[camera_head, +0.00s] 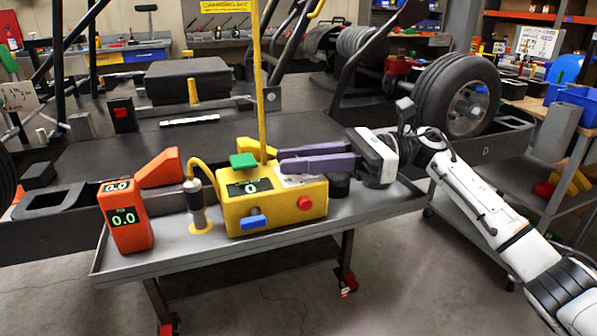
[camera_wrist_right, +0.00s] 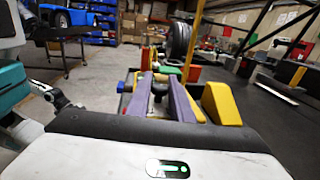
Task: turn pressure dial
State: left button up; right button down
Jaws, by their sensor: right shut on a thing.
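A yellow box (camera_head: 283,210) with a display reading 0 stands on the grey cart. It has a green piece (camera_head: 243,160) on top, a blue handle (camera_head: 253,222) and a red button (camera_head: 305,203) on its front. My right gripper (camera_head: 281,160) reaches in from the right, its purple fingers level above the box and pointing at the green piece. In the right wrist view a dark round knob (camera_wrist_right: 158,88) shows between the fingers, which are shut on it; their contact is hard to see. An orange gauge (camera_head: 125,218) reading 0.0 stands at the left. My left gripper is not in view.
A thin yellow pole (camera_head: 257,80) rises by the box, close to the fingertips. A grey metal cylinder (camera_head: 198,205) with a yellow hose stands left of the box. The cart's tray (camera_head: 130,268) is bare along its front edge. A large tyre (camera_head: 460,95) stands behind right.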

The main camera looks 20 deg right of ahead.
dwell(0.4)
jog(key=c, duration=1.6)
grip_release()
jog(key=d, duration=0.7)
jog(key=s+d, duration=0.1)
jog(key=d, duration=0.2)
jog(key=shift+d, duration=0.2)
